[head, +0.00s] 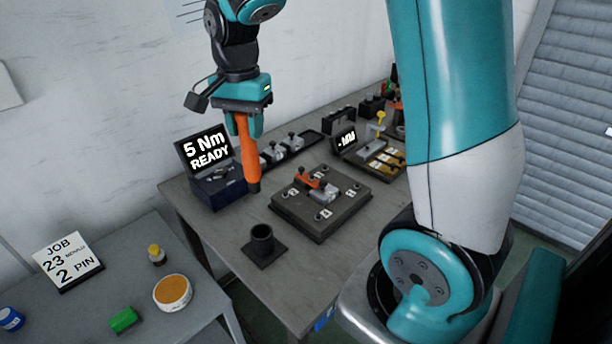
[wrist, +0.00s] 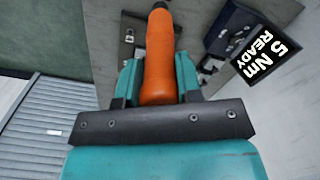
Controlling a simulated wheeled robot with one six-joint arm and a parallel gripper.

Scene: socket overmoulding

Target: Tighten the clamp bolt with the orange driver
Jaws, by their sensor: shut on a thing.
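My gripper (head: 246,122) is shut on the orange driver (head: 242,148) and holds it upright, tip down, above the table. In the head view the driver's dark tip is beside the blue-black box with the "5 Nm READY" display (head: 207,148). The dark fixture plate (head: 320,225) lies to the right of the driver, apart from it. It carries an orange piece (head: 307,182) and a grey block (head: 324,191), with numbered marks around them. I cannot make out the clamp bolt.
An empty dark round holder (head: 262,244) stands at the table's front. Behind the plate are a tray of small grey parts (head: 285,148) and a gauge station (head: 350,140). A lower side table holds a job sign (head: 68,262), an orange-topped tin (head: 172,292) and a green block (head: 124,320).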

